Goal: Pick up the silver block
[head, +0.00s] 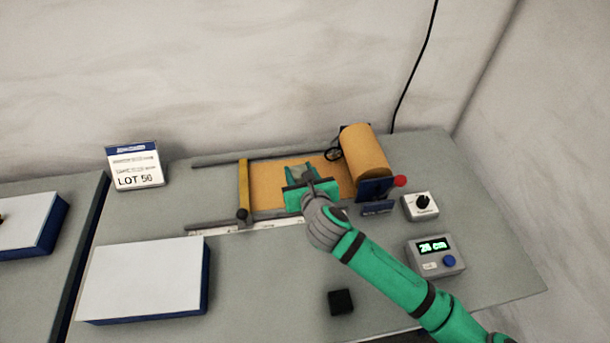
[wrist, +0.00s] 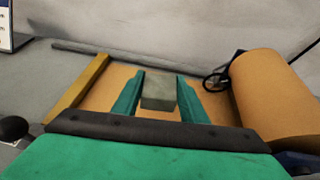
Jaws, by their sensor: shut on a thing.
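The silver block (wrist: 158,90) is a small grey box between the two green fingers in the wrist view. My gripper (wrist: 158,97) is shut on it. In the head view my gripper (head: 301,174) is over the copper foil sheet (head: 268,182), and the block (head: 302,172) shows only in part between the fingers. I cannot tell whether the block touches the foil or hangs just above it.
A copper roll (head: 365,153) stands right of my gripper, with a blue part and red knob (head: 400,181) near it. A yellow bar (head: 243,188) crosses the foil's left end. A black block (head: 341,301), a display box (head: 435,255) and a white-topped pad (head: 142,279) lie nearer.

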